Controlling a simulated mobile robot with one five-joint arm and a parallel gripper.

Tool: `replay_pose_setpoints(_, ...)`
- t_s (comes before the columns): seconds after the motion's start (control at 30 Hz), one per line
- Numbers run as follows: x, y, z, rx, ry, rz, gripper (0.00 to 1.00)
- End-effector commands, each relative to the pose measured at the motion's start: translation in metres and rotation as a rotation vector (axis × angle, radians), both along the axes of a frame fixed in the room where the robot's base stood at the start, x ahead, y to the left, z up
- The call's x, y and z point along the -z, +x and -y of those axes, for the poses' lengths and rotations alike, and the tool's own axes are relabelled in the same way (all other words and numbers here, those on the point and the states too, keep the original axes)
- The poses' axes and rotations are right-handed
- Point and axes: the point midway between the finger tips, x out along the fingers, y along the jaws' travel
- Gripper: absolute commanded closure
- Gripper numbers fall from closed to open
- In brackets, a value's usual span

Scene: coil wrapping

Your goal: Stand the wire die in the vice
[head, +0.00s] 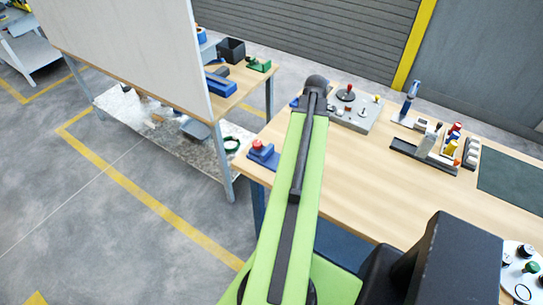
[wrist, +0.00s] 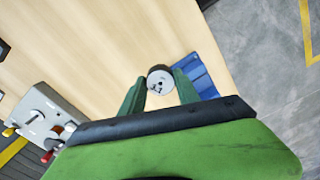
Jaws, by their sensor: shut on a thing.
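In the wrist view my gripper (wrist: 160,92) has its two green fingers closed on a round, pale grey disc with a dark rim and small dark holes, the wire die (wrist: 160,79). The die's flat face is toward the camera. A blue ridged block (wrist: 197,78) shows beyond the right finger, near the table edge; I cannot tell whether it is the vice or whether it touches the die. In the head view my green arm hides the gripper and the die. A blue fixture with a red top (head: 263,155) sits at the table's left corner.
The wooden table (head: 370,180) has clear room in its middle. A grey panel with knobs (head: 355,110) stands at the back, with a tool rack (head: 450,148) to its right. A dark green mat (head: 510,182) lies at far right. A pale partition (head: 130,50) stands left.

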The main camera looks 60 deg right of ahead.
Motion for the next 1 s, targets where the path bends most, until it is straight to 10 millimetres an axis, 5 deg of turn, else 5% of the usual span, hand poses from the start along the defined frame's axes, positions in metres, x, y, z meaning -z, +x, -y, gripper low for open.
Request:
replay_pose_setpoints(0.3,0.054,0.071,-0.024,-0.006,0.0,0.0,1.0)
replay_pose_setpoints(0.5,0.07,0.105,-0.035,-0.003,0.0,0.0,1.0)
replay_pose_setpoints(0.73,0.073,0.11,-0.038,0.0,0.0,0.0,1.0)
replay_pose_setpoints(1.0,0.114,0.11,-0.038,-0.001,0.0,0.0,1.0)
